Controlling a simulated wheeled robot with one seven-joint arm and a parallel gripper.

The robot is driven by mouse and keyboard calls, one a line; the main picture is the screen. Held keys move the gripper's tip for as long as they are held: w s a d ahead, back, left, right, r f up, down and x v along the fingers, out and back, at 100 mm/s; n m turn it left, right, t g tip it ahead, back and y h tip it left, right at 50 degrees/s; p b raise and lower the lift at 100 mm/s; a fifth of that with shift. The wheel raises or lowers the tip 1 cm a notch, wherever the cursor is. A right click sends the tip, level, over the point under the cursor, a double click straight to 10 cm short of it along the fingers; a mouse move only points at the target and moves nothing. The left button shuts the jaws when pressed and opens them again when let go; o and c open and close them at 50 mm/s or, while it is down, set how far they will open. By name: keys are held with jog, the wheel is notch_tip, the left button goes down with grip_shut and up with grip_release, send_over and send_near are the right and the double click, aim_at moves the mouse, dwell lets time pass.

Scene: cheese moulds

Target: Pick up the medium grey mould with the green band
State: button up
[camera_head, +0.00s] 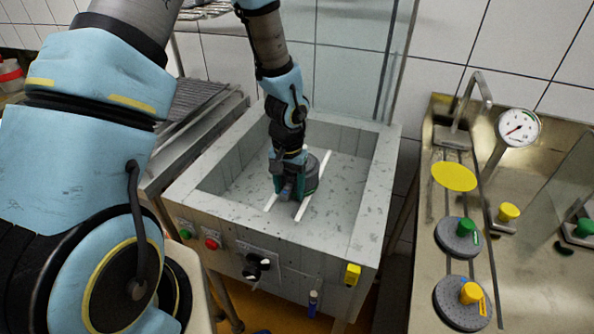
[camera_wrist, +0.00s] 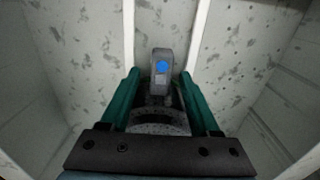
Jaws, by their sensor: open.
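My gripper (camera_head: 294,190) reaches down into the speckled grey basin with its green fingers low near the floor. In the wrist view my gripper (camera_wrist: 159,76) is open, with one finger on each side of a grey piece (camera_wrist: 161,83) bearing a blue mark. A speckled grey round body (camera_wrist: 160,126) shows under that piece, partly hidden by the gripper. In the head view a dark grey round shape (camera_head: 311,170) shows behind the fingers. I cannot make out a green band on it or tell its size. Whether the fingers touch it is unclear.
Two white rails (camera_head: 313,187) run along the basin floor. The basin's walls (camera_head: 368,200) stand close around the arm. On the metal counter (camera_head: 428,215) at right are a grey disc with a green knob (camera_head: 457,240), another with a yellow knob (camera_head: 458,304), and a gauge (camera_head: 518,127).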

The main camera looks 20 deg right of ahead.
grip_shut()
dwell(0.5)
dwell(0.9)
